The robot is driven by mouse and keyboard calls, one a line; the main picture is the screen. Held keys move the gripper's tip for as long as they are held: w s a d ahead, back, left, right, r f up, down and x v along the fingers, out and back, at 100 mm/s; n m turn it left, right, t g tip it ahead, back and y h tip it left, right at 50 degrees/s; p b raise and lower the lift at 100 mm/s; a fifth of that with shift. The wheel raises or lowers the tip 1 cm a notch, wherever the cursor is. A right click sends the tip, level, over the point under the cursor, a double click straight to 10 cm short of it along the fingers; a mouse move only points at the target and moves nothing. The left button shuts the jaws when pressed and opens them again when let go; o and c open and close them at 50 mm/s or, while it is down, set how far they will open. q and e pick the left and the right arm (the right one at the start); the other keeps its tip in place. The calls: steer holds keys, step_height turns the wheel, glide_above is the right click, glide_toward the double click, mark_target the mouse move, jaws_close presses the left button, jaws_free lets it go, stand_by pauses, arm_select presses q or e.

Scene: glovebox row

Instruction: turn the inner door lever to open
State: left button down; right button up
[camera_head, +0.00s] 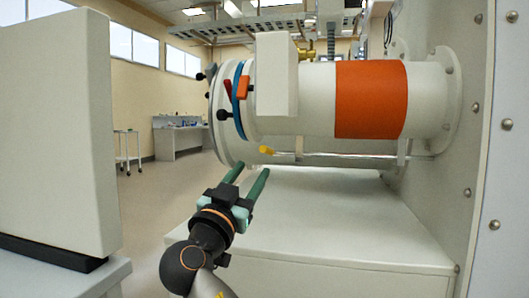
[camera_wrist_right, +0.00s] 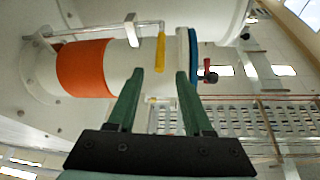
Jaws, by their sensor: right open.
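The lever has a yellow grip (camera_head: 267,150) on the end of a thin metal rod that runs along the underside of the white chamber tube to the right wall. In the right wrist view the yellow grip (camera_wrist_right: 160,52) appears above and between my fingertips. My right gripper (camera_head: 250,172) has two green fingers, open and empty, pointing up toward the tube just short of the grip. The gripper also shows in the right wrist view (camera_wrist_right: 160,75), with a gap between its fingers. The rod's wall end is partly hidden in the head view. My left gripper is out of view.
The white tube has an orange band (camera_head: 371,99) and a blue ring (camera_head: 239,98) with black knobs and a red lever (camera_head: 228,89). A white cabinet (camera_head: 330,225) lies below. A large white box (camera_head: 58,130) stands at left. Open floor lies between.

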mark_target(266, 151)
steer(key=p+x, duration=0.3)
steer(key=x, duration=0.5)
steer(key=shift+w+r+p, duration=0.1)
steer(key=shift+r+p, duration=0.15)
steer(key=shift+p, duration=0.1)
steer(key=shift+w+d+r+p, duration=0.1)
steer(key=shift+w+d+p, duration=0.3)
steer(key=shift+w, duration=0.3)
jaws_close()
stand_by(0.3)
